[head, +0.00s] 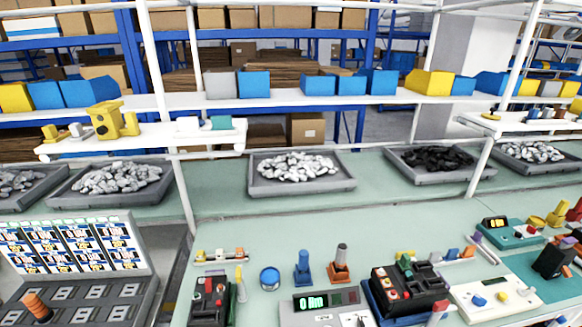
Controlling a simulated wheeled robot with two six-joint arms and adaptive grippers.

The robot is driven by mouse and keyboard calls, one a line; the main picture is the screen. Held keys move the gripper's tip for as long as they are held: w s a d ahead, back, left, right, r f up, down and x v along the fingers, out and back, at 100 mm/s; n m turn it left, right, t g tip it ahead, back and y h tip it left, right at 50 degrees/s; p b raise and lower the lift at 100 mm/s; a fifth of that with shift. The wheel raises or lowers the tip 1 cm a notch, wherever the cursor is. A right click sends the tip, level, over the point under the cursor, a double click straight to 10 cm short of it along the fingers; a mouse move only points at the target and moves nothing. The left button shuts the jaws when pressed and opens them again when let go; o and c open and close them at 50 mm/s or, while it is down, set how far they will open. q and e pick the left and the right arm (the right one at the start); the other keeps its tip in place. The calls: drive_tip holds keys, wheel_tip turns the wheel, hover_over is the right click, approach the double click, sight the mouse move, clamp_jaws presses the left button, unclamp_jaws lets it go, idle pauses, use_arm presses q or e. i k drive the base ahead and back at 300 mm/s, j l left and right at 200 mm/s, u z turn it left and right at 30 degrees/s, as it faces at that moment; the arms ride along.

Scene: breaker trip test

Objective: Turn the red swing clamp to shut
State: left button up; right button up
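I cannot clearly make out the red swing clamp. A red upright part (575,210) shows at the right edge beside yellow fixtures (556,215), partly cut off; I cannot tell if it is the clamp or whether it is open or shut. A black tester block with red parts (208,298) stands at the front of the bench, and another black device (408,290) with red and green parts stands in a blue base. Neither of my grippers shows in the head view.
The pale green bench (230,235) has clear room in the middle. A blue round container (269,278), a blue post (303,268) and an orange-based post (341,265) stand in front. Grey trays (302,188) of parts line the back, below white shelves.

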sight(439, 308)
drive_tip(key=l+z, duration=0.1)
drive_tip(key=z, duration=1.25)
